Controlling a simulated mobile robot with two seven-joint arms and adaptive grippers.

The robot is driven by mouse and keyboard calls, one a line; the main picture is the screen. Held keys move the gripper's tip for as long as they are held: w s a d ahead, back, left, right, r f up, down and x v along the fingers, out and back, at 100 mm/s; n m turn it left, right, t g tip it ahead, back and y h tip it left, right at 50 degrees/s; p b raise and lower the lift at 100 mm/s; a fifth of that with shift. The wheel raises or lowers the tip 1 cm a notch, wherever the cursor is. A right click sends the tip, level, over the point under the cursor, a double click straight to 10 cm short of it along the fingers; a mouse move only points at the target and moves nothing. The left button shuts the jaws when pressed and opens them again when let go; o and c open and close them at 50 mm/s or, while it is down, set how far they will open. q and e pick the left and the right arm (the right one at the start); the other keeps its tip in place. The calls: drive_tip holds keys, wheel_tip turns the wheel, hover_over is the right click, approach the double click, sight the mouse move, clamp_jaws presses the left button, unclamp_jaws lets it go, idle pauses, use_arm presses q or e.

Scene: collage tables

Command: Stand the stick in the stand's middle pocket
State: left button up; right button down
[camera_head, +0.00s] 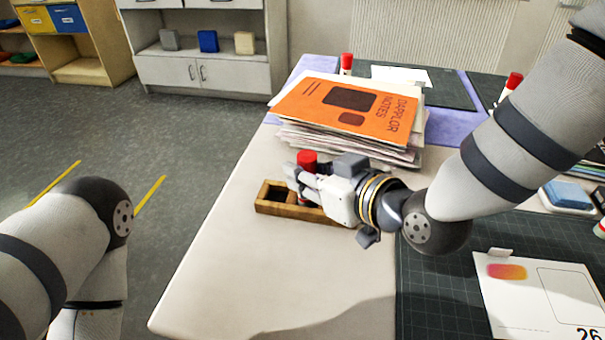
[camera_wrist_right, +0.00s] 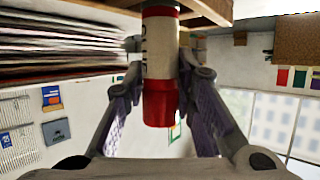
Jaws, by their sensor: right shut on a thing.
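The stick (camera_wrist_right: 161,60) is a glue stick with a white body and a red cap, and its cap also shows in the head view (camera_head: 307,158). My right gripper (camera_head: 300,176) is shut on the stick, with one finger on each side of it in the wrist view (camera_wrist_right: 160,75). The stick is about upright, cap up. The wooden stand (camera_head: 292,211) lies under the gripper; its left pocket is empty. The gripper hides the other pockets. I cannot tell whether the stick's lower end is inside a pocket or just above it. My left gripper is out of view.
A stack of papers (camera_head: 350,148) with an orange notebook (camera_head: 345,104) on top stands close behind the stand. Other red-capped sticks (camera_head: 346,62) stand farther back and at the right (camera_head: 513,82). The pale table (camera_head: 240,270) is clear in front. A calendar sheet (camera_head: 535,290) lies front right.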

drive_tip(key=shift+s+d+r, duration=0.15)
drive_tip(key=shift+s+d, duration=0.05)
drive_tip(key=shift+d, duration=0.05)
drive_tip(key=shift+w+a+f, duration=0.1)
drive_tip(key=shift+f, duration=0.55)
drive_tip(key=c, duration=1.3)
unclamp_jaws()
drive_tip(key=shift+f, duration=0.1)
drive_tip(key=shift+c, duration=0.2)
